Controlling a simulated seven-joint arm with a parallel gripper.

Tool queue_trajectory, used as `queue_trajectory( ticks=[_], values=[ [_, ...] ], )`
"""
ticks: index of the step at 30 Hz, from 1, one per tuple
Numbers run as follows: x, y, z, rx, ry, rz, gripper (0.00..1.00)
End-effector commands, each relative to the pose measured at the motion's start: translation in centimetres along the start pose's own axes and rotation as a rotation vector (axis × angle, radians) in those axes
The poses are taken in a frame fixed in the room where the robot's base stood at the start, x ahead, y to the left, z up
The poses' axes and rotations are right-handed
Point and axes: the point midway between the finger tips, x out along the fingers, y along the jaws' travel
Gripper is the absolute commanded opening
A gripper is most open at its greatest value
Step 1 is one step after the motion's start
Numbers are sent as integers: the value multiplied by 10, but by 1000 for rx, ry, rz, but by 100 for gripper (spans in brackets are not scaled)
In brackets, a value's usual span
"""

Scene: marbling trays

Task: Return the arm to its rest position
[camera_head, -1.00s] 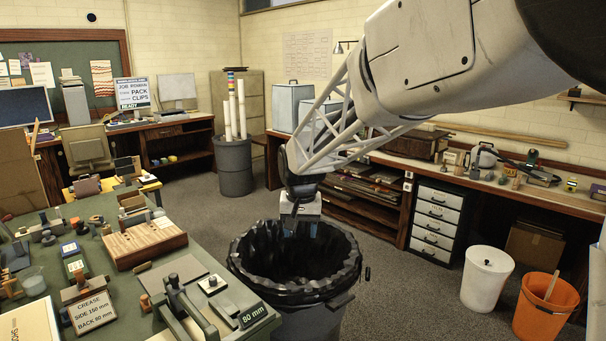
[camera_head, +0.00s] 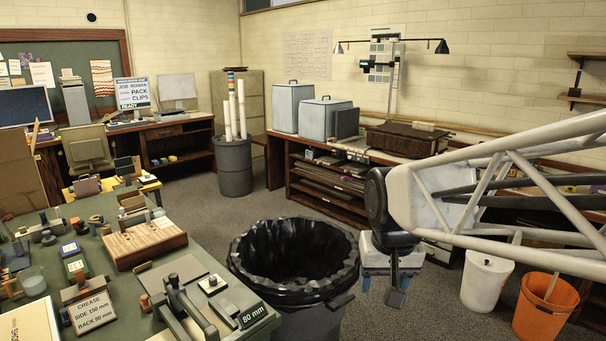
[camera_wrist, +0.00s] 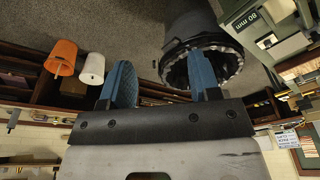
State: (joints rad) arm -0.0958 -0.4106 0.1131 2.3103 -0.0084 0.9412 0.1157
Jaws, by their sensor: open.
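My gripper (camera_head: 391,284) is in the air just right of the black-lined bin (camera_head: 292,262), pointing down, in the head view. Its arm reaches in from the right edge. In the wrist view my gripper (camera_wrist: 162,85) shows two blue fingers set well apart with nothing between them, so it is open and empty. The bin (camera_wrist: 190,50) appears behind the right finger there. I cannot see inside the bottom of the bin.
A green worktable (camera_head: 100,225) with tools and signs stands at left. A white bucket (camera_head: 484,280) and an orange bucket (camera_head: 543,305) stand on the floor at right. A wooden bench (camera_head: 325,180) runs along the back wall. Grey floor (camera_head: 235,215) lies open between.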

Motion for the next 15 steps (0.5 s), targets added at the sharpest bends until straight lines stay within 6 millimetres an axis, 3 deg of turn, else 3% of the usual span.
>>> queue_trajectory(
  ticks=[9,15],
  values=[
    [0,30,79,4,28,11,57],
    [5,41,117,4,40,17,57]
  ],
)
